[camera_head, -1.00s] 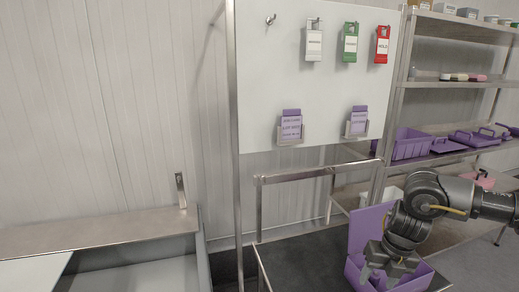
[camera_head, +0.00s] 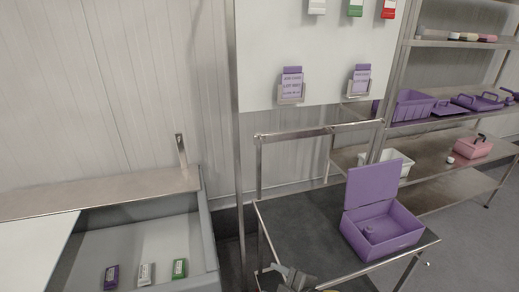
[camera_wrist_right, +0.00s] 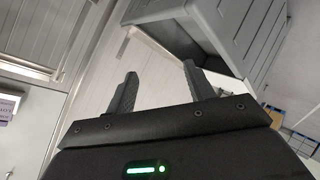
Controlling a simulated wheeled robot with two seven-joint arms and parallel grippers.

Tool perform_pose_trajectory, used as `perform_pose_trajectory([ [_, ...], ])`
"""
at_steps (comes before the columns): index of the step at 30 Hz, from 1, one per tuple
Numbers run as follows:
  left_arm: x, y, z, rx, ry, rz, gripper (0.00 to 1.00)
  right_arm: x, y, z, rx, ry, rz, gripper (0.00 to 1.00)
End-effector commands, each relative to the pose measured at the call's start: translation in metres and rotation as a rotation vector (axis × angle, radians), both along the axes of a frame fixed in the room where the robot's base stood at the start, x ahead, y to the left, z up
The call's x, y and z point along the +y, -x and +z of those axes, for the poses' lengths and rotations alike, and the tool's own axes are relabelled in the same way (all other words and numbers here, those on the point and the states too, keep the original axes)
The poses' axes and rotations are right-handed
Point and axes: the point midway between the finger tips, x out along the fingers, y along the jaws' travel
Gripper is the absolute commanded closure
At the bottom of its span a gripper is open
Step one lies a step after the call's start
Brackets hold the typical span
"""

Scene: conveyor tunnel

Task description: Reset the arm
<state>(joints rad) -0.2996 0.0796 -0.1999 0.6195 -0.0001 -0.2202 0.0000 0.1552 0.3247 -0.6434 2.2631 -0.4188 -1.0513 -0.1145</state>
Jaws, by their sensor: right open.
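My right gripper (camera_wrist_right: 160,85) is open in the right wrist view, with nothing between its two dark fingers. In the head view, grey parts of one of my arms show at the bottom edge, in front of the dark-topped table (camera_head: 300,220); most of that arm is out of the picture. The purple box (camera_head: 385,243) stands on the table's right side with its lid raised. No arm is at the box. My left gripper cannot be made out.
At the lower left, a sunken tray (camera_head: 130,240) holds a purple, a white and a green small item. A metal shelf (camera_head: 450,160) with purple bins stands at the right. A white board (camera_head: 325,70) hangs behind. A grey box-like structure (camera_wrist_right: 225,35) is close beyond the right fingers.

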Motion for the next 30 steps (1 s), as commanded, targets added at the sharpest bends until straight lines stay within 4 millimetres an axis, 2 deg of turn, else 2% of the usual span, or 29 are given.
perform_pose_trajectory([
  [3, 0.000, 0.000, 0.000, -0.001, 0.000, 0.000, 0.64, -0.055, 0.028, -0.037, 0.238, -0.089, -0.304, 0.47],
  [6, 0.000, -0.001, 0.000, -0.001, 0.000, 0.000, 0.64, -0.099, 0.059, -0.066, 0.411, -0.127, -0.524, 0.47],
  [9, 0.000, -0.001, 0.000, -0.001, 0.000, 0.000, 0.64, -0.133, 0.091, -0.087, 0.543, -0.143, -0.687, 0.47],
  [15, 0.000, 0.000, 0.000, -0.001, 0.000, 0.000, 0.64, -0.179, 0.151, -0.114, 0.739, -0.152, -0.928, 0.47],
  [21, 0.000, 0.000, -0.001, -0.001, 0.000, 0.000, 0.64, -0.212, 0.205, -0.134, 0.887, -0.146, -1.117, 0.47],
  [24, 0.000, 0.000, -0.009, -0.001, 0.000, 0.000, 0.64, -0.209, 0.193, -0.173, 0.889, -0.135, -1.106, 0.47],
  [29, 0.000, 0.001, -0.019, 0.001, 0.000, 0.000, 0.64, -0.206, 0.186, -0.232, 0.906, -0.124, -1.106, 0.47],
  [30, 0.000, 0.001, -0.022, 0.001, 0.000, 0.000, 0.64, -0.206, 0.185, -0.249, 0.912, -0.119, -1.105, 0.47],
])
